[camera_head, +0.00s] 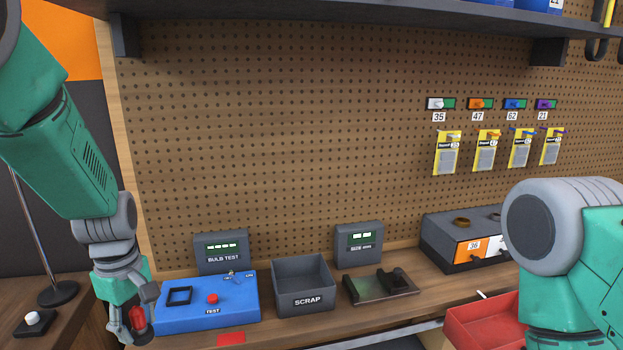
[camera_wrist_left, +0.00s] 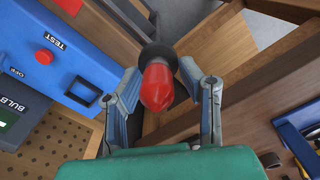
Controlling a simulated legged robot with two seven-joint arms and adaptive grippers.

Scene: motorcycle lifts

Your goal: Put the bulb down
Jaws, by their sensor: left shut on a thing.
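The red bulb (camera_head: 138,318) with a dark base is in my left gripper (camera_head: 128,328), low at the left in the head view. The gripper is beside the left end of the blue bulb tester (camera_head: 205,315). In the left wrist view the bulb (camera_wrist_left: 157,90) sits between the two fingers of my left gripper (camera_wrist_left: 170,82), its dark collar pointing away from the palm. The fingers are shut on it. My right arm shows at the right, but its gripper is out of the picture.
The tester has a square black frame (camera_head: 180,296) and a red test button (camera_head: 212,298). A red patch (camera_head: 231,339) lies at the bench's front edge. A grey scrap bin (camera_head: 304,300) and a dark tray (camera_head: 381,287) stand further right. A red bin (camera_head: 485,322) is near my right arm.

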